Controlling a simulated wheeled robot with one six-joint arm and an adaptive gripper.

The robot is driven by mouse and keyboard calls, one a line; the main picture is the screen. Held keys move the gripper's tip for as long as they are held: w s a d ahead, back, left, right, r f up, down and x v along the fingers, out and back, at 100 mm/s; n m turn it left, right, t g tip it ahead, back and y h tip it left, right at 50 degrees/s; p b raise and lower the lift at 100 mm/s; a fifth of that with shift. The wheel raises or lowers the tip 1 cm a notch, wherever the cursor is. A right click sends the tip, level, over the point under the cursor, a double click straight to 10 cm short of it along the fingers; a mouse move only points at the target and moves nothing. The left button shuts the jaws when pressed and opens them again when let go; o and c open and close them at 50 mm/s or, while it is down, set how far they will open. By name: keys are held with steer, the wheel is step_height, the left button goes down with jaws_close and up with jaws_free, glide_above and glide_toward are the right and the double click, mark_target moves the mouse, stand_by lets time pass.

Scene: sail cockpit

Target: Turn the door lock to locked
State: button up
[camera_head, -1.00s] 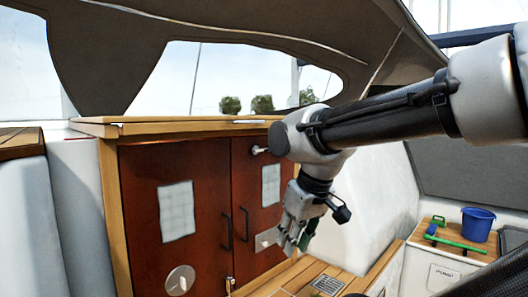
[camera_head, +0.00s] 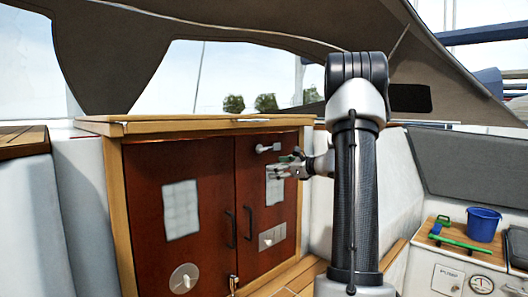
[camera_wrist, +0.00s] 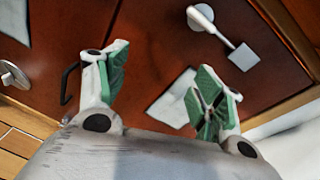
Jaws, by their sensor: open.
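A double door of red-brown wood (camera_head: 200,240) is closed in the head view. A pale metal lever fitting (camera_head: 268,148) with a round end sits near the top of the right leaf; it may be the door lock. In the wrist view this lever (camera_wrist: 215,28) lies slanted, with a round end and a square end, beyond the fingertips. My gripper (camera_head: 282,167) is in front of the right leaf, just below and right of the lever, apart from it. In the wrist view its green-padded fingers (camera_wrist: 165,80) are open and empty.
Two dark pull handles (camera_head: 240,225) stand at the middle seam. A pale panel (camera_head: 275,187) is behind my gripper. A round disc (camera_head: 183,278) and a small plate (camera_head: 272,237) are lower on the doors. A blue bucket (camera_head: 483,223) stands far right, clear of my arm.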

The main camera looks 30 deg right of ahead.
mark_target(264, 149)
step_height(264, 149, up, 6)
steer(key=w+d+m+t+h, duration=0.1)
steer(key=w+m+t, duration=0.1)
steer(key=m, duration=0.2)
steer(key=w, duration=0.2)
steer(key=w+a, duration=0.1)
steer(key=w, duration=0.4)
steer(key=shift+w+a+f, duration=0.1)
steer(key=shift+w+a, duration=0.2)
steer(key=shift+w, duration=0.05)
steer(key=c, duration=1.5)
steer(key=shift+o, duration=0.2)
